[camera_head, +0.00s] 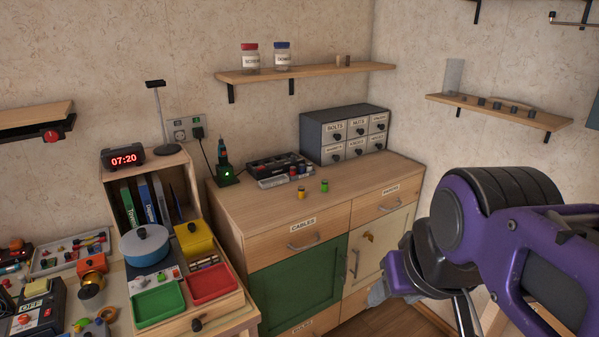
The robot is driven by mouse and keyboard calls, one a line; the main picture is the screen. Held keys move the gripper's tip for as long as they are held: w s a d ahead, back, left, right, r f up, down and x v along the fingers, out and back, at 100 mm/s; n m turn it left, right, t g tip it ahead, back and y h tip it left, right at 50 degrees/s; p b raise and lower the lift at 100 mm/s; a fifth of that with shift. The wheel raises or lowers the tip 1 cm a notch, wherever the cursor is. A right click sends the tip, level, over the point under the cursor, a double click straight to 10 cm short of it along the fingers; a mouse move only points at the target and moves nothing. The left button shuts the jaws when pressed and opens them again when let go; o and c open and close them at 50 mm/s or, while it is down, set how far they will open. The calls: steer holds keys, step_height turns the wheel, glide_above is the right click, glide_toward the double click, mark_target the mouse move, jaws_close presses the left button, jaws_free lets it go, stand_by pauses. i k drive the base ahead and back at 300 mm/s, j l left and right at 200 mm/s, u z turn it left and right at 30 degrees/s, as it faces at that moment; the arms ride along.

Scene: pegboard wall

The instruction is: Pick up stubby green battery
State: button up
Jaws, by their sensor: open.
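The stubby green battery (324,186) stands upright on the wooden top of the cabinet (258,210), near the middle. My purple gripper (400,277) is low at the right, in front of the cabinet's right side and well away from the battery. It is open, its fingers are hard to make out, and I see nothing held in it.
A grey drawer unit (322,137) and a dark organiser tray (281,169) stand behind the batteries. A wooden shelf (310,73) hangs above. The cabinet top's front right is clear.

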mark_target(324, 182)
steer(key=u, duration=0.45)
steer(key=i+l+u, duration=0.2)
steer(key=u, duration=0.2)
steer(key=i+l+u, duration=0.2)
steer(key=l+u, duration=0.2)
steer(key=i+l+u, duration=0.1)
steer(key=l, duration=0.3)
steer(key=i+l+u, duration=0.1)
steer(key=l, duration=0.35)
steer(key=i+j, duration=0.05)
